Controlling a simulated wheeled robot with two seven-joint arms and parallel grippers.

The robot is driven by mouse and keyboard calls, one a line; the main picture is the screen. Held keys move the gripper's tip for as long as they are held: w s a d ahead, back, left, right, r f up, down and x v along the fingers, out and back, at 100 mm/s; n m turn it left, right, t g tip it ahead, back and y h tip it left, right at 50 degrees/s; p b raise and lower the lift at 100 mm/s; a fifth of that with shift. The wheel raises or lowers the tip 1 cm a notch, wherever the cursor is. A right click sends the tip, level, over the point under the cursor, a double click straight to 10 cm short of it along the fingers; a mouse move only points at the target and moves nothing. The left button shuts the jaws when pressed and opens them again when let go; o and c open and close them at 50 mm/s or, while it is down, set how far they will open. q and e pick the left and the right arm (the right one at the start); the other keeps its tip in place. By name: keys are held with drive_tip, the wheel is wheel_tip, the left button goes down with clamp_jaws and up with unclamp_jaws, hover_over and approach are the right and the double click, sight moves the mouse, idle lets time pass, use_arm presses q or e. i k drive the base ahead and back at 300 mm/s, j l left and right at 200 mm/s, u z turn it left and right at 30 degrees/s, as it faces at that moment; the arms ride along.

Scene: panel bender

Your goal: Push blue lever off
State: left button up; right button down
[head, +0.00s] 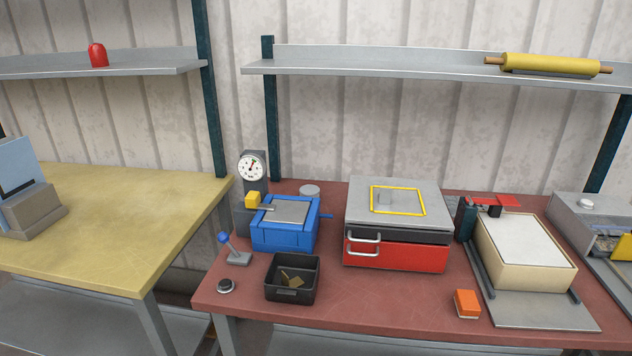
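The blue lever (224,238) is a short grey stick with a blue knob on a small grey base (239,259). It stands near the left edge of the red-brown workbench, in front of the gauge post and left of the blue box. The stick tilts up and to the left in the head view. Neither of my grippers shows in the head view, so nothing of mine is seen touching the lever.
A blue box (285,235) and a black bin (292,290) stand right of the lever. A round black button (226,286) is in front of it. A gauge (252,167) stands behind. A red drawer unit (395,256) is mid-bench. A yellow-topped table (110,215) is left.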

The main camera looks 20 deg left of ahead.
sight(223, 237)
drive_tip(key=u, duration=1.25)
